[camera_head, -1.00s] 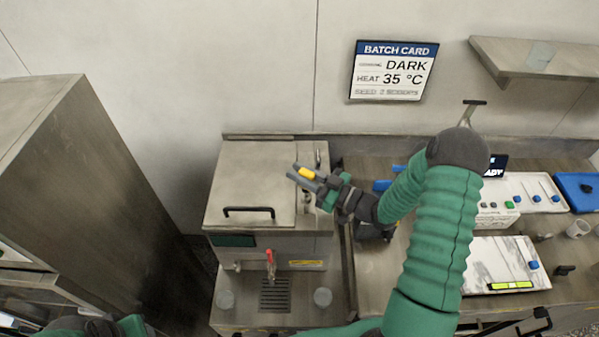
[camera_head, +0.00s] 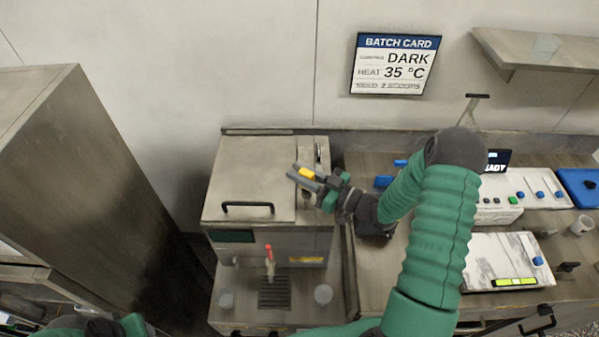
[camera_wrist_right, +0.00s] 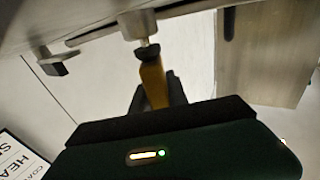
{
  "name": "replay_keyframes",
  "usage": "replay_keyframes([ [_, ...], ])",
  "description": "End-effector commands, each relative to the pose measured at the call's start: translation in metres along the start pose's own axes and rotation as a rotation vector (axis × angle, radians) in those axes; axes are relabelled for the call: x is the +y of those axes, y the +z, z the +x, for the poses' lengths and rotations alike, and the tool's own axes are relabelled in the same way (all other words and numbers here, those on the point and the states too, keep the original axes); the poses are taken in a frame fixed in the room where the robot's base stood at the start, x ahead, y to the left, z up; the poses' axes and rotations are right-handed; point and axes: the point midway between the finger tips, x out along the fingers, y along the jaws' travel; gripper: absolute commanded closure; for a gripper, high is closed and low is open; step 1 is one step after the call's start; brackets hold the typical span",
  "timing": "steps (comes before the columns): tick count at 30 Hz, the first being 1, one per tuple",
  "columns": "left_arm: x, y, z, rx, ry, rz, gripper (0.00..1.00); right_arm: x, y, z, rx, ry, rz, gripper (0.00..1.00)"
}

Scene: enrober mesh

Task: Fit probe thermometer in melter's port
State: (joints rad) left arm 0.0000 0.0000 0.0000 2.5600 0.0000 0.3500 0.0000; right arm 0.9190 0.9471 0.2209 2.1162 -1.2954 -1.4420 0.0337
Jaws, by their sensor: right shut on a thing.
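The melter (camera_head: 245,175) is a steel box with a flat lid and a black handle, left of centre in the head view. My right gripper (camera_head: 303,177) is over the right part of its top and shut on the probe thermometer (camera_head: 306,172), whose yellow body shows between the fingers. In the right wrist view the thermometer (camera_wrist_right: 153,84) points its metal end at a round grey fitting (camera_wrist_right: 136,23), probably the port. The two meet or overlap there; I cannot tell how deep the end sits.
A red-handled tap (camera_head: 268,254) and drip grate (camera_head: 273,292) are at the melter's front. A tall steel cabinet (camera_head: 65,170) stands left. The bench right of my arm holds a white control unit (camera_head: 500,197) and a marbled slab (camera_head: 500,260). A batch card (camera_head: 394,64) hangs behind.

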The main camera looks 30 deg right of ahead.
Motion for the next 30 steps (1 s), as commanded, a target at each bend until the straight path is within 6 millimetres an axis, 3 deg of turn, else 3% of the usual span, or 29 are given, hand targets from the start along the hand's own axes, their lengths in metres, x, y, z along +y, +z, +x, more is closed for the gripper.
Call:
replay_keyframes([
  [9,0.000,0.002,0.007,0.000,0.000,0.000,0.64,0.000,0.009,-0.001,0.000,0.000,0.000,1.00],
  [10,0.000,0.002,0.007,0.000,0.000,0.000,0.64,0.000,0.009,-0.001,0.000,0.000,0.000,0.79],
  [16,0.000,0.002,0.006,0.000,0.000,0.000,0.64,0.000,0.008,-0.001,0.000,0.000,0.000,0.55],
  [25,0.000,0.002,0.007,0.000,0.000,0.000,0.64,0.000,0.009,-0.002,-0.001,0.001,0.000,0.55],
  [30,0.000,0.004,0.015,0.000,0.000,0.000,0.64,0.002,0.011,-0.026,-0.002,0.004,-0.001,0.55],
])
